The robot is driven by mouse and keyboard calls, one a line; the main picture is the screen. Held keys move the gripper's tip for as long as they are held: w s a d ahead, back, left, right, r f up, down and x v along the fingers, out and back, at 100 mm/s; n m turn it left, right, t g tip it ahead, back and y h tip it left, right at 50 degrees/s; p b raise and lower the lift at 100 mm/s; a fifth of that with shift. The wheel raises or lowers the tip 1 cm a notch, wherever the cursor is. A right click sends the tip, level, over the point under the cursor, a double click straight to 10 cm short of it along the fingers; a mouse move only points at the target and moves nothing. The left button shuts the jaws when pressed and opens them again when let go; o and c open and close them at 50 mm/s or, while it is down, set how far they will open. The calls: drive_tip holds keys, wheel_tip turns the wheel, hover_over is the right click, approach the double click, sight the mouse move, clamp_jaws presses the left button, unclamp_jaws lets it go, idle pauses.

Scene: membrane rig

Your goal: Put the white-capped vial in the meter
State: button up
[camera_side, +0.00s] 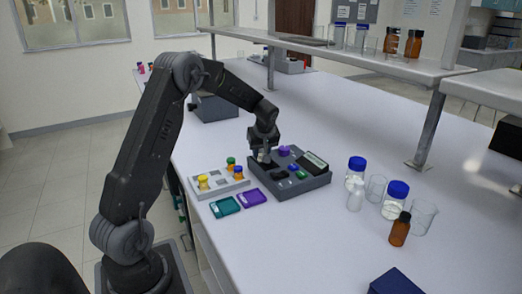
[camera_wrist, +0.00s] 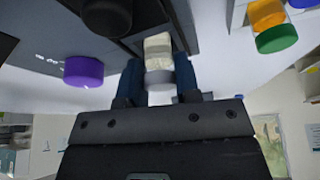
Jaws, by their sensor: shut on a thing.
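The white-capped vial (camera_wrist: 158,50) is pale and sits between the two fingers of my gripper (camera_wrist: 158,80) in the wrist view. In the side view my gripper (camera_side: 264,156) points down and is shut on the vial, which shows only as a small pale patch. It is over the left back part of the dark grey meter (camera_side: 318,183). I cannot tell whether the vial touches the meter.
A pale rack (camera_side: 218,185) with yellow-, green- and blue-topped vials stands left of the meter. Teal (camera_side: 224,207) and purple (camera_side: 252,197) flat boxes lie in front. Blue-capped bottles (camera_side: 355,172), clear beakers and a brown bottle (camera_side: 400,229) stand to the right.

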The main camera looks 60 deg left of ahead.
drive_tip(key=o, duration=1)
drive_tip(key=shift+o, duration=0.4)
drive_tip(key=shift+r, duration=3)
